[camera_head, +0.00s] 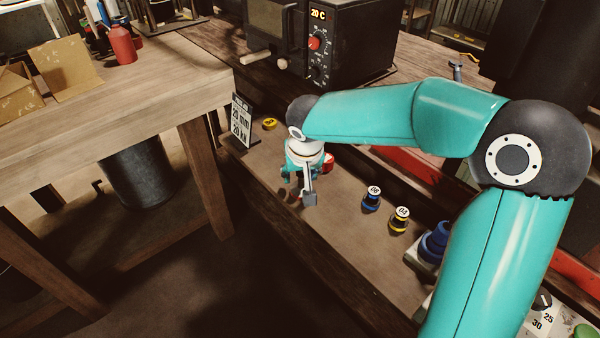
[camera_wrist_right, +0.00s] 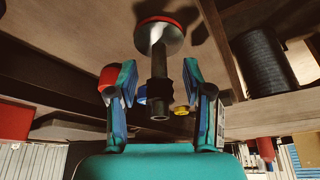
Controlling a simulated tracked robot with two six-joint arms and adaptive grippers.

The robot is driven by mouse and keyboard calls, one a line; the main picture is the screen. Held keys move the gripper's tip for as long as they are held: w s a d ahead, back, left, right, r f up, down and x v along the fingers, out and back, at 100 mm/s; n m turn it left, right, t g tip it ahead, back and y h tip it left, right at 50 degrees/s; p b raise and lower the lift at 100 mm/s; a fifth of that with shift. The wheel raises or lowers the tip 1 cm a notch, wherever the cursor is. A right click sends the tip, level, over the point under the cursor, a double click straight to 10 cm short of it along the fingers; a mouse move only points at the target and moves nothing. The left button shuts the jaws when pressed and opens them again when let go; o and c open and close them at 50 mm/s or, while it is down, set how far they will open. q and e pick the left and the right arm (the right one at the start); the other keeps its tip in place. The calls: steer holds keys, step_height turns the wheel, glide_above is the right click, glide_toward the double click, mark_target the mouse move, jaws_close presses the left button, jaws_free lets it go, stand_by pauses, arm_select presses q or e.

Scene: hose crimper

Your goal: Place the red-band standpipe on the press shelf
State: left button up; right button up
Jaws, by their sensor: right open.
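In the right wrist view, the standpipe (camera_wrist_right: 160,62) has a dark stem and a round base with a red band. Its base is at the top of the picture, against a wooden surface. My right gripper (camera_wrist_right: 159,80) is open, with one finger on each side of the stem and visible gaps to it. In the head view, my right gripper (camera_head: 303,192) is low over the wooden shelf (camera_head: 338,222); the standpipe is mostly hidden there. I cannot tell which surface is the press shelf. My left gripper is not in view.
Beside my right gripper are a red-capped piece (camera_head: 328,162), a blue piece (camera_head: 371,199) marked 08 and a yellow-banded piece (camera_head: 399,221) marked 04. A sign (camera_head: 241,121) stands left. A dark control box (camera_head: 345,45) stands behind. A workbench (camera_head: 160,75) is at left.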

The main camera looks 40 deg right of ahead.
steer(key=shift+r, duration=0.2)
steer(key=v, duration=1.1)
steer(key=shift+s+r+p, duration=0.2)
steer(key=shift+r+p, duration=0.15)
steer(key=shift+a, duration=0.1)
steer(key=a+f+n+g+y, duration=0.1)
steer(key=a+f, duration=0.3)
steer(key=f, duration=0.4)
steer(key=a+f+n+y+p, duration=0.1)
steer(key=a+f+y, duration=0.1)
steer(key=a+f, duration=0.35)
steer(key=a+f+n+g+y, duration=0.1)
steer(key=a+f+n, duration=0.1)
steer(key=f, duration=0.7)
steer(key=s+a+f+y+p, duration=0.1)
steer(key=s+a+f, duration=0.2)
steer(key=s+f, duration=0.4)
steer(key=s+a+f+g+y+p, duration=0.1)
steer(key=s+a+f, duration=0.2)
steer(key=s+f, duration=0.4)
step_height(320, 180, down, 3)
steer(key=shift+s+f+m, duration=0.25)
steer(key=shift+m, duration=0.05)
